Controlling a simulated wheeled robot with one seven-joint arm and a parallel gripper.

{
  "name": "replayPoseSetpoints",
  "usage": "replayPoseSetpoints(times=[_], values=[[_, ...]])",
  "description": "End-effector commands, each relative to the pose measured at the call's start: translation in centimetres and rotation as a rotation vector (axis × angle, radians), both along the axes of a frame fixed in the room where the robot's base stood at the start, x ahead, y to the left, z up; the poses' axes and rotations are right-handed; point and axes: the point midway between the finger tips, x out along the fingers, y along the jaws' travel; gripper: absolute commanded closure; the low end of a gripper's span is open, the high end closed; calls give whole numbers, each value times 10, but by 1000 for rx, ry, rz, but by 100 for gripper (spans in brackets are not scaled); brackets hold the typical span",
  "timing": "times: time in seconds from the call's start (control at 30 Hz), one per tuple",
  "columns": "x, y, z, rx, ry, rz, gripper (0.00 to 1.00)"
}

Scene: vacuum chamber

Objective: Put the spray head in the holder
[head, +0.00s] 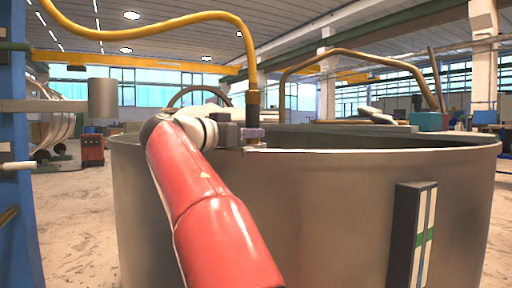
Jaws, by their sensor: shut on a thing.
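The spray head (253,115) is a slim dark and brass piece, roughly upright, at the lower end of a yellow hose (192,17). My gripper (254,133) is shut on it, just above the near rim of the large grey chamber (330,205). My red arm hides part of the chamber wall. The lower tip of the spray head is hidden by the gripper and rim. A grey cylinder (102,98) beside the blue post at the left looks like the holder. It is well left of my gripper, and its inside cannot be seen.
The blue post (17,140) stands at the left edge with grey bars. A brown bent pipe (350,52) arches above the chamber's far side. A teal box (428,121) is near the right rim.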

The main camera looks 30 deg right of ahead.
Motion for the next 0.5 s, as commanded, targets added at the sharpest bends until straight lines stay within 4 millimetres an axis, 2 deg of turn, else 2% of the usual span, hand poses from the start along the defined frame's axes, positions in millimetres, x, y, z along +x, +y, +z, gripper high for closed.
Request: replayPoseSetpoints(times=[0.03, 0.4, 0.43, 0.5], values=[[1, 3, -9, -1, 0, 1, 100], [2, 4, -11, 0, -2, 0, 100], [2, 4, -11, 0, -1, 0, 68], [2, 4, -10, 0, -1, 0, 59]])
